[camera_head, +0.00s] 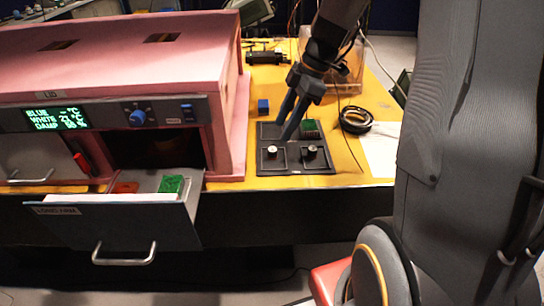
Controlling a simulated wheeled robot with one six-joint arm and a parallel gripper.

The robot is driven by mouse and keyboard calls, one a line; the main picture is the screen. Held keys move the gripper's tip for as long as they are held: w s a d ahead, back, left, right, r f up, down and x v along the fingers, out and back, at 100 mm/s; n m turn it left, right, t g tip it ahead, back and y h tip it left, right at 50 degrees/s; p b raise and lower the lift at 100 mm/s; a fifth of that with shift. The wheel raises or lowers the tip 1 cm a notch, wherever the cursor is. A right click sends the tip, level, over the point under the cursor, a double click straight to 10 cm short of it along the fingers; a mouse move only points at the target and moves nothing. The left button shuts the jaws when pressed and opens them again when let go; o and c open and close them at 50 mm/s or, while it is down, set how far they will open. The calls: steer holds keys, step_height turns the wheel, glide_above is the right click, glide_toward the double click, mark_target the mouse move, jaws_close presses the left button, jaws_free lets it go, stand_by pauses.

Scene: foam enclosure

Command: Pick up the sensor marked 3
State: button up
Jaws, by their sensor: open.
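A black tray (296,168) lies on the yellow table top, right of the pink foam enclosure. My gripper (287,134) points down over the tray, just behind and between the two pieces. It is open and holds nothing visible. Its fingers hide part of the tray's rear.
A green block (310,127) stands in the tray's rear right. A blue block (263,106) is behind the tray, and a black cable coil (356,120) lies right. The pink enclosure (110,55) borders the left; its open drawer (115,215) juts forward, holding a green block (171,185).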

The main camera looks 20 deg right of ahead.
mark_target(273, 149)
steer(key=shift+p+x, duration=0.4)
steer(key=shift+x, duration=0.7)
steer(key=shift+p+x, duration=1.35)
steer(key=shift+x, duration=1.45)
steer(key=shift+w+d, duration=0.15)
steer(key=c, duration=1.1)
steer(key=shift+c, duration=0.3)
